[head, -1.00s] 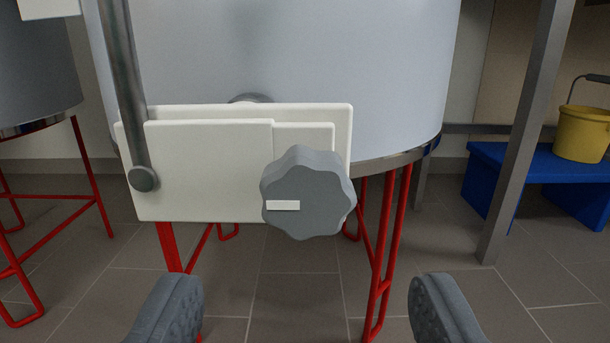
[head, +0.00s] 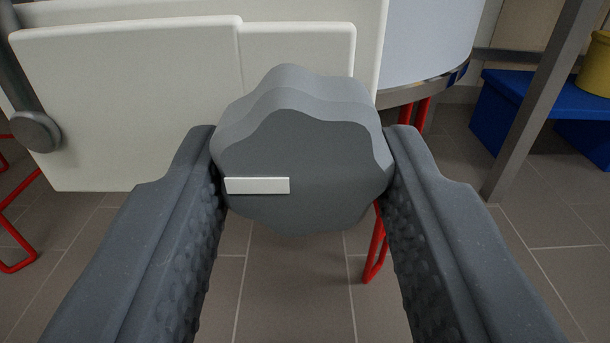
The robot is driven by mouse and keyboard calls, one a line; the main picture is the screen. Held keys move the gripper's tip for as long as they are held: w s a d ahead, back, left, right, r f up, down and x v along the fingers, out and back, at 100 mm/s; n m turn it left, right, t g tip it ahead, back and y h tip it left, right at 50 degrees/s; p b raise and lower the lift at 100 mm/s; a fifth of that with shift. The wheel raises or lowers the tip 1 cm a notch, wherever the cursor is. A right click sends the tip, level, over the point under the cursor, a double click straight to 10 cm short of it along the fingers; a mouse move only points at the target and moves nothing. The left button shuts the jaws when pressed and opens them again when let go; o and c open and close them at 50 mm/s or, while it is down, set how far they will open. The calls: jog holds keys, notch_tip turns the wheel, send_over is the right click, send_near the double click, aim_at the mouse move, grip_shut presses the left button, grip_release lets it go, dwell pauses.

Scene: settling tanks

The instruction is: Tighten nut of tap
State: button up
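The nut of the tap is a grey lobed knob (head: 305,165) with a short white bar (head: 257,185) on its front face, lying level. It sits at the lower right of the cream tap plates (head: 125,105). My gripper (head: 302,140) has one dark, studded finger on each side of the nut. Both fingertips meet the nut's left and right edges, and the gripper appears shut on it. The nut's far side and the exact contact are hidden.
A grey round-ended lever (head: 35,131) is at the left of the plates. The pale tank (head: 430,40) stands behind on red legs (head: 376,250). A grey post (head: 535,100), a blue bench (head: 505,105) and a yellow bucket (head: 596,65) are at right. The tiled floor below is clear.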

jog(key=shift+d, duration=0.2)
jog(key=shift+a, duration=0.2)
jog(key=shift+m, duration=0.4)
jog(key=m+p, duration=0.2)
jog(key=m, duration=0.1)
jog(key=shift+a+m, duration=0.1)
jog(key=shift+m, duration=0.2)
jog(key=m+p, duration=0.1)
jog(key=m, duration=0.3)
jog(key=shift+r+m, duration=0.1)
jog(key=shift+m, duration=0.3)
jog(key=m, duration=0.5)
jog(key=shift+p, duration=0.3)
jog(key=shift+r+m, duration=0.1)
jog(key=shift+m, duration=1.7)
jog(key=shift+s, duration=0.1)
